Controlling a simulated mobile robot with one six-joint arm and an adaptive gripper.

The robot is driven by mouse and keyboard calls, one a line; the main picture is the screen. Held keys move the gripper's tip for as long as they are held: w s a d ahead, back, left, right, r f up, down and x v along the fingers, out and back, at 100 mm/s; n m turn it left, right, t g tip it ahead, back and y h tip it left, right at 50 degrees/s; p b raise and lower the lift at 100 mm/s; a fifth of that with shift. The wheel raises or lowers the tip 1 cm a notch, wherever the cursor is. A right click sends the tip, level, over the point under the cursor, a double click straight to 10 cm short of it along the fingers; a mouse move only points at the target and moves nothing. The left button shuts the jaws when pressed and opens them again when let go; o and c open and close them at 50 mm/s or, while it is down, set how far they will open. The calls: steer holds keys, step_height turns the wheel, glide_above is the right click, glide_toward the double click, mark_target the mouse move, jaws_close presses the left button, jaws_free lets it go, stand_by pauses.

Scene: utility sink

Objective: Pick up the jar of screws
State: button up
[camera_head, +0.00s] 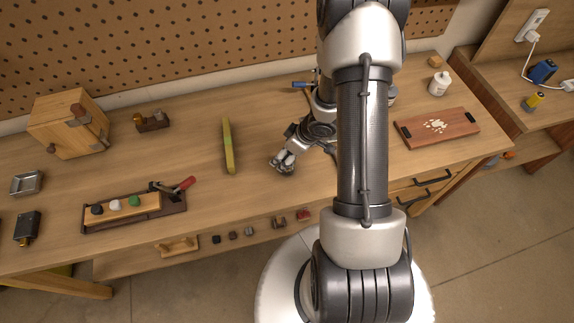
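My gripper (283,163) is low over the middle of the wooden workbench (262,125), to the right of a yellow-green bar. A small grey, shiny shape shows at its fingertips. I cannot tell whether it is only the fingers or also a jar of screws between or under them. The finger opening is too small to make out. No jar of screws is clearly recognisable elsewhere. My arm hides part of the bench at centre right.
The yellow-green bar (229,146) lies left of my gripper. A wooden rack (130,209) with knobs, a wooden box (70,124) and a small metal tray (26,183) are further left. A white bottle (439,84) and a reddish board (436,129) are right. Pegboard (200,40) lines the back.

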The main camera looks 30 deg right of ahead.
steer(key=f+b, duration=0.1)
steer(key=f, duration=0.1)
steer(key=a+f+b, duration=0.1)
steer(key=f, duration=0.1)
steer(key=shift+w, duration=0.2)
steer(key=shift+w+a+f, duration=0.1)
steer(key=shift+w+f, duration=0.1)
steer(key=shift+f, duration=0.05)
steer(key=shift+c, duration=0.5)
steer(key=c, duration=1.3)
steer(key=shift+r, duration=0.15)
step_height(320, 180, up, 20)
steer(key=p, duration=1.2)
steer(key=shift+p, duration=0.4)
